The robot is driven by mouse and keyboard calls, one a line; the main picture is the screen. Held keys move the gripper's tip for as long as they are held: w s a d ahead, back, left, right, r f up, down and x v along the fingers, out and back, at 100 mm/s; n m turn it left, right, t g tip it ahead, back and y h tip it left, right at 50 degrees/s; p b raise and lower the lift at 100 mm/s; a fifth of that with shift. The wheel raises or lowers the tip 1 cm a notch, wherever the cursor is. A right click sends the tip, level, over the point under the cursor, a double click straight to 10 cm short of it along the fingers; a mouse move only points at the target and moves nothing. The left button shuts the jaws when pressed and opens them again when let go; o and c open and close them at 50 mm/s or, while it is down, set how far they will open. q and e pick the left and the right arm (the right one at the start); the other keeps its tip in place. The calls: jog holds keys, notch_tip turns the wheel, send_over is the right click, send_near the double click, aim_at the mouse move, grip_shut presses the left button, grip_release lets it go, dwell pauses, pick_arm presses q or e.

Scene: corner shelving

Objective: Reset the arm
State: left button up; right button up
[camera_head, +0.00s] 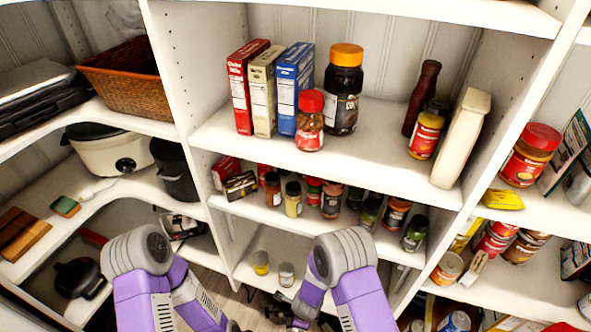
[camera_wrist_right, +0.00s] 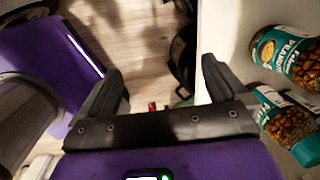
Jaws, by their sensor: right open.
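My right gripper (camera_wrist_right: 163,88) shows in the right wrist view with its two black fingers wide apart. Nothing is between the fingers; wooden floor shows beyond them. In the head view both of my purple arms are folded low in front of the shelving, with their grey joints uppermost. The right forearm bends down to the left, and dark parts at its end are too small to read. The left forearm runs down to the bottom edge, and I cannot make out its gripper.
The middle shelf (camera_head: 385,165) holds boxes, a dark jar (camera_head: 343,90) and a red-lidded jar (camera_head: 309,121). A wicker basket (camera_head: 127,80) and a white cooker (camera_head: 108,150) stand left. In the right wrist view, peanut jars (camera_wrist_right: 285,55) are close to the right finger.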

jog(key=s+d+r+n+y+p, duration=0.1)
jog(key=s+d+r+n, duration=0.2)
jog(key=s+n, duration=0.3)
jog(key=s+d+r+n+g+y, duration=0.1)
jog(key=s+d+r+n+y, duration=0.1)
jog(key=s+n, duration=0.5)
jog(key=d+r+n, duration=0.1)
jog(key=d+n, duration=0.1)
jog(key=n, duration=0.3)
jog(key=shift+d+r+y+p, duration=0.25)
jog(key=shift+r+y+p, duration=0.05)
jog(key=shift+p, duration=0.1)
